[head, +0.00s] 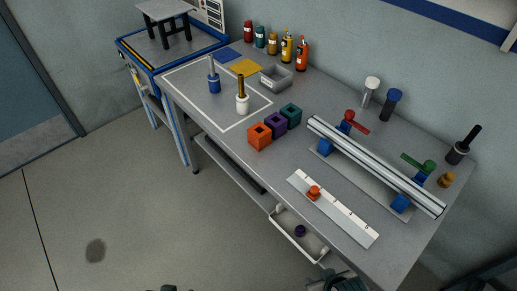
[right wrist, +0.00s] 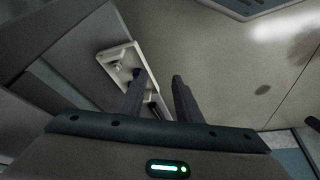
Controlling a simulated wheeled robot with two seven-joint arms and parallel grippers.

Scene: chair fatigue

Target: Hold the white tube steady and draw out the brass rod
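The white tube (head: 242,105) stands upright on the workbench, inside the white outlined area. The brass rod (head: 240,84) stands in it, its upper part sticking out of the top. My right gripper (head: 338,274) is at the bottom edge of the head view, in front of the bench and far from the tube. In the right wrist view its two fingers (right wrist: 158,88) are apart with nothing between them. Only a small dark piece, probably of my left gripper (head: 168,288), shows at the bottom edge; its fingers are hidden.
A blue tube (head: 214,86) with a rod stands left of the white one. A grey bin (head: 276,79), several coloured blocks (head: 259,137) and bottles (head: 301,54) are nearby. A long rail (head: 375,165) lies to the right. An open drawer (head: 297,236) juts out near my right gripper.

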